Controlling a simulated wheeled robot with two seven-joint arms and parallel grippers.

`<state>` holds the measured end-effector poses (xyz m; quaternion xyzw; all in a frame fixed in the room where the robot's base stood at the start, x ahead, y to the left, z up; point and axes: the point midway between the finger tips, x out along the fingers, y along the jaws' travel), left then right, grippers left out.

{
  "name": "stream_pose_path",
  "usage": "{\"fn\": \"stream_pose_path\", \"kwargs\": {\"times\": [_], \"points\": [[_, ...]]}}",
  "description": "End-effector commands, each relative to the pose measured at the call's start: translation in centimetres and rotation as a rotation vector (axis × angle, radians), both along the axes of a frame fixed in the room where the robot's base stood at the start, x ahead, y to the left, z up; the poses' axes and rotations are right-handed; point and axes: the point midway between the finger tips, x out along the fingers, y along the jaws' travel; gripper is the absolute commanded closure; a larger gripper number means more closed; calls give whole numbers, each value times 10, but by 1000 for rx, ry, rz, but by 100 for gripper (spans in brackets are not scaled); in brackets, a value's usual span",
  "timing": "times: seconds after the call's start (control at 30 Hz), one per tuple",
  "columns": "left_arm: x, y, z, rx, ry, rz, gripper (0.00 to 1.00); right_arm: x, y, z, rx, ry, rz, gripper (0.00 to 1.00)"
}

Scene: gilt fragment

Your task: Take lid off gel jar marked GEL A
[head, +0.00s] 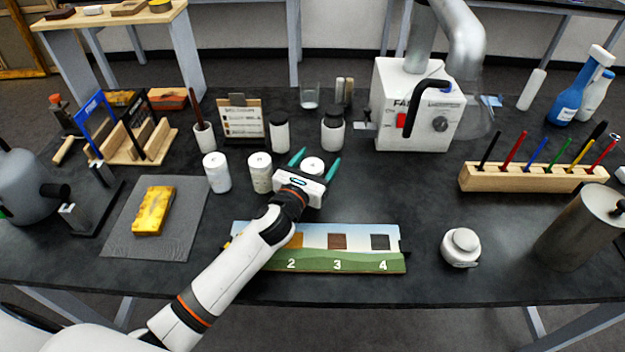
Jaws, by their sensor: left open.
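Three white-lidded jars stand in a row left of centre: a left jar (217,178), a middle jar (260,178) and a right one, of which mainly the lid (312,164) shows. Markings on them are too small to read, so I cannot tell which is GEL A. My left gripper (315,161) is open, its teal fingers on either side of the right jar's lid. Its palm hides that jar's body, and I cannot tell whether the fingers touch it. My right gripper is out of view.
A numbered sample board (345,263) lies under my left forearm. A small white jar (460,250) stands at right. Dark-lidded jars (333,134) stand behind the gripper, near a white machine (392,90). Bare tabletop lies right of the gripper.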

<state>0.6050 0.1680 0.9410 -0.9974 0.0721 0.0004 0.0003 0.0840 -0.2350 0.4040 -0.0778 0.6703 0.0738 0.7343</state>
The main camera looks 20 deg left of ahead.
Motion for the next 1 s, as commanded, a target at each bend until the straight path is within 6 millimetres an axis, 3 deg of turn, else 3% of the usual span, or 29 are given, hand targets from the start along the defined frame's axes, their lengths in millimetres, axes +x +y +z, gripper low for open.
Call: {"fn": "stream_pose_path", "kwargs": {"times": [0.13,0.43,0.73,1.0], "points": [[0,0,0,0,0,0,31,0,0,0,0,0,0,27],[-1,0,0,0,0,0,79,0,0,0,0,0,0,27],[0,0,8,1,-4,-2,79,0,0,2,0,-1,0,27],[0,0,61,3,-8,-3,79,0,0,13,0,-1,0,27]]}}
